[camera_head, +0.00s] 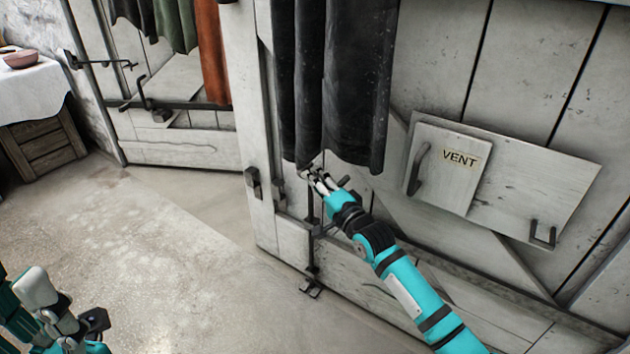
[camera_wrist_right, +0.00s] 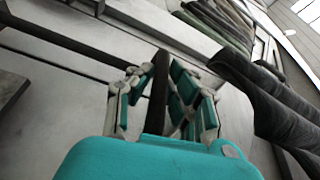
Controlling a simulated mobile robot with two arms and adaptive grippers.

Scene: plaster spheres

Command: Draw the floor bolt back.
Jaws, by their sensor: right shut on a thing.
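The floor bolt (camera_head: 311,250) is a dark upright rod low on the pale plank door (camera_head: 520,60). A dark floor plate (camera_head: 311,289) lies at its foot; I cannot tell whether the rod's tip sits in it. My right gripper (camera_head: 316,178) is at the bolt's upper part, just under the hem of a black curtain (camera_head: 340,80). In the right wrist view the dark rod (camera_wrist_right: 158,95) runs between the fingers of my right gripper (camera_wrist_right: 165,85), which is shut on it. My left gripper (camera_head: 70,325) is at the lower left, away from the door; its finger state is unclear.
A VENT panel (camera_head: 445,165) with dark handles is on the door to the right. A dark latch (camera_head: 253,183) sits on the post at left. Another door (camera_head: 180,150) and a cloth-covered table (camera_head: 35,95) stand further left. The floor (camera_head: 170,250) between is clear.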

